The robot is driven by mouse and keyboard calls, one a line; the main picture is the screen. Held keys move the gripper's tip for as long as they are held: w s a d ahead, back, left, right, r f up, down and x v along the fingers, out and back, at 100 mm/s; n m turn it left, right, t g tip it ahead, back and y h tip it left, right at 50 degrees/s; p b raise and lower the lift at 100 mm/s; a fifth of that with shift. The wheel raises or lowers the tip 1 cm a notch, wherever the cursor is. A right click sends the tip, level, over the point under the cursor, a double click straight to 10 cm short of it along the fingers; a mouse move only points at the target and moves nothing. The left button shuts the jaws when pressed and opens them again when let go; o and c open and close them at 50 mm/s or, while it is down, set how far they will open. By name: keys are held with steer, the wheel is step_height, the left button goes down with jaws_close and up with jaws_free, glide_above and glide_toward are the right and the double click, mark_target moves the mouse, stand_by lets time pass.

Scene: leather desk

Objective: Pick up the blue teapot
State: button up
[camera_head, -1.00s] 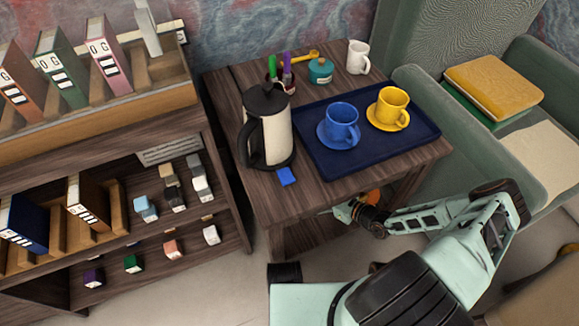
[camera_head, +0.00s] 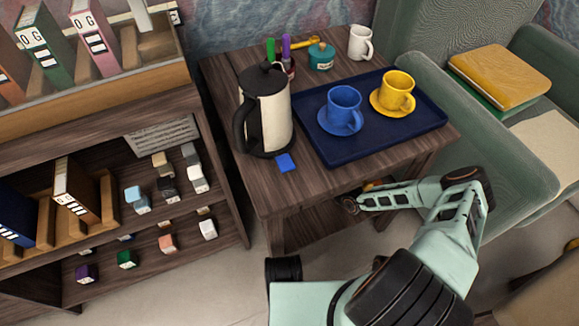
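I see no blue teapot in this view. On the wooden side table (camera_head: 325,185) stands a cream and black lidded pot (camera_head: 266,115). A blue cup (camera_head: 343,105) sits on a blue saucer in the dark blue tray (camera_head: 420,130). My arm reaches from the lower right to the table's front right side, below its top. My gripper (camera_head: 350,203) is at the opening above the lower shelf, small and partly dark. Much of the space under the tabletop is hidden.
A yellow cup (camera_head: 397,90) shares the tray. A white mug (camera_head: 360,43), a teal jar (camera_head: 321,55) and a flat blue piece (camera_head: 286,162) are on the table. A shelf unit (camera_head: 180,235) stands left, a green armchair (camera_head: 490,150) right. Table legs flank the lower opening.

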steer(key=c, duration=1.5)
steer(key=shift+r, duration=0.15)
steer(key=shift+c, duration=0.9)
